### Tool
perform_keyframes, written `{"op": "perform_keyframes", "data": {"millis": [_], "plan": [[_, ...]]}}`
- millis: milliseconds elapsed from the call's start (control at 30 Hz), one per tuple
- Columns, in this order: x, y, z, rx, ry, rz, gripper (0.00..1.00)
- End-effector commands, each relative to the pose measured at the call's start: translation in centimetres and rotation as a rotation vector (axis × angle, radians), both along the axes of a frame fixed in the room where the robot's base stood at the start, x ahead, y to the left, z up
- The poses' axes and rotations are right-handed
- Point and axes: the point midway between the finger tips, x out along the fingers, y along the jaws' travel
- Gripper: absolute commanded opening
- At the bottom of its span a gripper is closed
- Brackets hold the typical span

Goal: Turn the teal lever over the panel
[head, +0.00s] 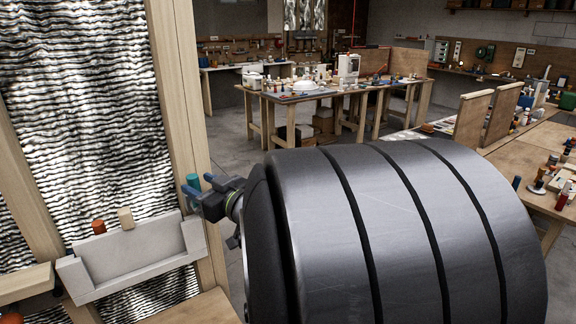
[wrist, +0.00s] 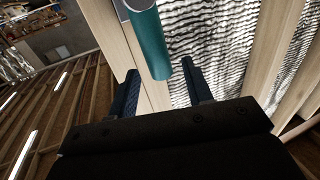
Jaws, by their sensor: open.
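The teal lever (wrist: 150,42) is a smooth cylinder in the upper middle of the wrist view, joined at its upper end to a grey piece (wrist: 137,5). In the head view a small teal piece of it (head: 193,181) shows at the wooden post, beside my gripper (head: 201,193). My gripper also shows in the wrist view (wrist: 160,67). It is open, with one dark finger on each side of the lever's lower end. A gap shows on both sides. Contact is not visible. I cannot clearly make out the panel.
A grey tray-like holder (head: 140,257) sits low at the left, with an orange cylinder (head: 99,227) and a beige cylinder (head: 125,218) at it. Wooden posts (head: 176,100) frame crinkled silver foil (head: 85,100). Cluttered workbenches (head: 300,97) stand farther back, with open floor between.

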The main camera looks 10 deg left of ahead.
Motion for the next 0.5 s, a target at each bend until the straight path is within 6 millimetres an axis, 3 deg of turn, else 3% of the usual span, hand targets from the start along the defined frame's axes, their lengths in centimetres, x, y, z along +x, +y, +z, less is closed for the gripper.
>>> {"op": "perform_keyframes", "data": {"millis": [200,500], "plan": [[1.7,3.4,0.0,0.000,0.001,0.002,0.46],[2.5,4.9,0.0,0.000,-0.001,-0.001,0.46]]}}
